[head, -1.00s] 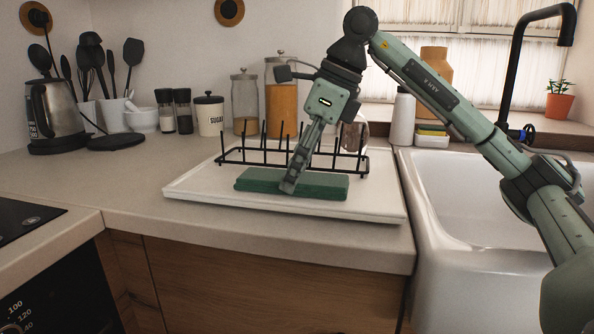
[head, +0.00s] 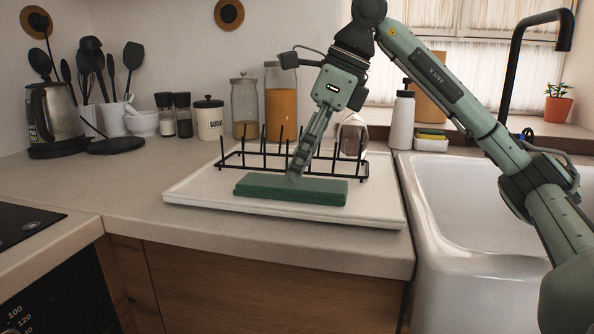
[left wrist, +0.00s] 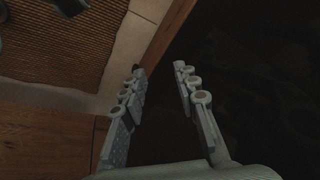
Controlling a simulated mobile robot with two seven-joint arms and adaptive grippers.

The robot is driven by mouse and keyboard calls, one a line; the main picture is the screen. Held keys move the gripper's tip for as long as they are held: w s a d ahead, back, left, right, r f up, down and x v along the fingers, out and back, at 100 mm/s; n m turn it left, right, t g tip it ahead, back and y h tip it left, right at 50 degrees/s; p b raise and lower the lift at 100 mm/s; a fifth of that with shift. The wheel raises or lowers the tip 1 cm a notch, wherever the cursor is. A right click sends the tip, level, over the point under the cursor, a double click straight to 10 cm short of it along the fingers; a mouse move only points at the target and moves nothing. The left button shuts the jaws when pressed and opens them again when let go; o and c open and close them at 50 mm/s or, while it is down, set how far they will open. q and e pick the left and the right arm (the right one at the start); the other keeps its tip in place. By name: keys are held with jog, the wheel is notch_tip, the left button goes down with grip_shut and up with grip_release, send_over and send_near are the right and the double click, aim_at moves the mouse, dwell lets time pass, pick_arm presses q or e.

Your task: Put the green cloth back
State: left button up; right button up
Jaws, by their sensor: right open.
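The green cloth (head: 300,191) is a folded, flat block. It lies on the white tray (head: 190,192), in front of the black rack (head: 235,161). My right gripper (head: 294,177) is open and empty. Its fingers point down just above the back edge of the cloth, and they look clear of it. My left gripper (left wrist: 160,75) shows only in the left wrist view. Its two fingers stand apart with nothing between them.
The sink (head: 490,200) with a black tap (head: 517,70) is right of the tray. A white soap bottle (head: 402,122) and a glass (head: 353,137) stand behind. Jars, a kettle (head: 55,115) and utensils line the wall. The counter left of the tray (head: 135,185) is clear.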

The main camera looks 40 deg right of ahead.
pick_arm(q)
notch_tip(320, 180, down, 7)
jog(key=p, duration=0.2)
jog(key=shift+d+r+h, duration=0.2)
jog(key=shift+d+h, duration=0.05)
jog(key=shift+h, duration=0.05)
pick_arm(e)
jog(key=v, duration=0.9)
pick_arm(q)
jog(key=shift+s, duration=0.15)
